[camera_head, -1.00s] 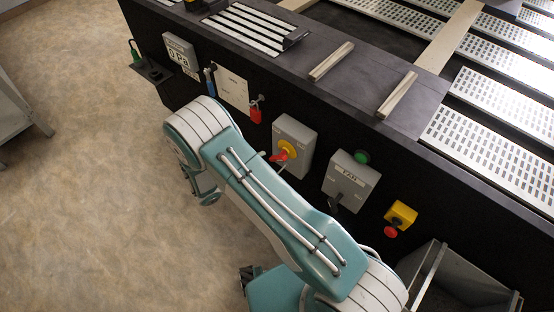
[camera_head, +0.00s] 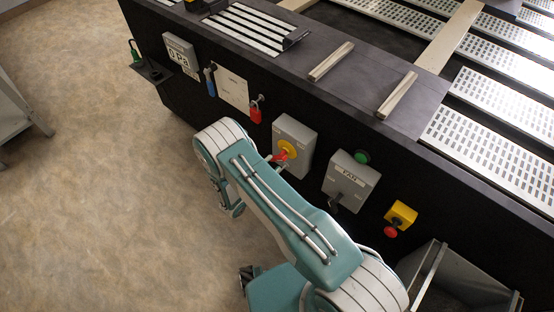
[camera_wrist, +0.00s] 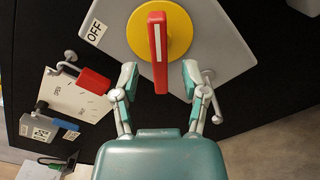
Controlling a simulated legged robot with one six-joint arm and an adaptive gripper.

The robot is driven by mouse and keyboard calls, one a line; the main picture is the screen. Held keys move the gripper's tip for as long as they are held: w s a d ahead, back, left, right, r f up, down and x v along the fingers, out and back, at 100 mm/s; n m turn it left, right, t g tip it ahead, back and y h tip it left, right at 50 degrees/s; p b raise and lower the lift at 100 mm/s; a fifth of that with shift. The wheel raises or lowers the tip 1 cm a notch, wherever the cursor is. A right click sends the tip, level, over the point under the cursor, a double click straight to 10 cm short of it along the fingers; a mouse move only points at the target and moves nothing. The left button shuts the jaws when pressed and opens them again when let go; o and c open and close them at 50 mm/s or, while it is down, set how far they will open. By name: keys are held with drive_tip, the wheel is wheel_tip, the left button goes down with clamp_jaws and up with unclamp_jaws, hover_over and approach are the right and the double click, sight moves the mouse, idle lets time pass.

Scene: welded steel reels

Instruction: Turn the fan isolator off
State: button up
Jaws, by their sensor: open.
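The rotary isolator is a grey box (camera_head: 302,131) on the dark side panel, with a red handle (camera_head: 281,153) on a yellow disc (camera_head: 290,148). In the wrist view the red handle (camera_wrist: 158,50) lies along the picture's vertical over the yellow disc (camera_wrist: 178,30). An OFF label (camera_wrist: 96,32) is on the box at left. My gripper (camera_wrist: 160,80) is open, one finger on each side of the handle's lower end, with gaps visible. In the head view my arm hides the gripper. A separate grey box (camera_head: 350,180) marked FAN carries a dark lever (camera_head: 335,203).
A green button (camera_head: 361,157) tops the FAN box. A yellow box with a red button (camera_head: 391,231) sits right of it. A grey bin (camera_head: 455,275) stands lower right.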

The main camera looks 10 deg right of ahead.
sight(280, 156)
drive_tip(key=shift+x, duration=1.35)
clamp_jaws()
